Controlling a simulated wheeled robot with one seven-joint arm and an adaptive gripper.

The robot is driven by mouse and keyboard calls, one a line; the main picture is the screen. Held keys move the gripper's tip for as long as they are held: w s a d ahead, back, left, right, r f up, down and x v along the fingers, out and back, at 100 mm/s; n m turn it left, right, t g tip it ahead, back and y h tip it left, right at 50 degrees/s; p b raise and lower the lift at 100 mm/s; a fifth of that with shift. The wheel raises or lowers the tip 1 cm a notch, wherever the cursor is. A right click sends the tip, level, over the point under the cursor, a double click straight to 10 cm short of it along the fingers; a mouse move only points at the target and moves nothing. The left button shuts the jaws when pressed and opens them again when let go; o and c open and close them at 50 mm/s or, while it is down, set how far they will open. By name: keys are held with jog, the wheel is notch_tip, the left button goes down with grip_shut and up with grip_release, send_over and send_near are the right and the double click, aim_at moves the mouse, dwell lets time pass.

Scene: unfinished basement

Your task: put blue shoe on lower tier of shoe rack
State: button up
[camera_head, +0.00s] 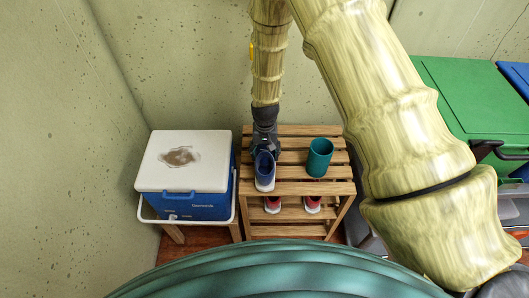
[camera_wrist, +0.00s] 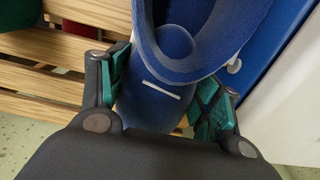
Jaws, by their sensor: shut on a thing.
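The blue shoe (camera_head: 265,172) has a white sole and sits at the left part of the wooden shoe rack's (camera_head: 290,188) top tier in the head view; I cannot tell whether it touches the slats. My gripper (camera_head: 265,148) reaches down from above and behind it. In the wrist view the blue shoe (camera_wrist: 165,85) lies between the two green-padded fingers of my gripper (camera_wrist: 160,95), which are shut on it. The rack's lower tier (camera_head: 290,214) shows below the top slats and holds a pair of red shoes (camera_head: 312,204).
A teal cup (camera_head: 319,157) stands on the top tier, right of the blue shoe. A blue and white cooler (camera_head: 186,175) on a small stand is close on the rack's left. A green bin (camera_head: 470,95) is at the right. Walls are behind and left.

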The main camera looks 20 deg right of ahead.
jog(key=shift+f, duration=0.3)
jog(key=shift+f, duration=0.1)
jog(key=o, duration=1.2)
notch_tip(320, 180, up, 12)
jog(key=shift+b, duration=0.45)
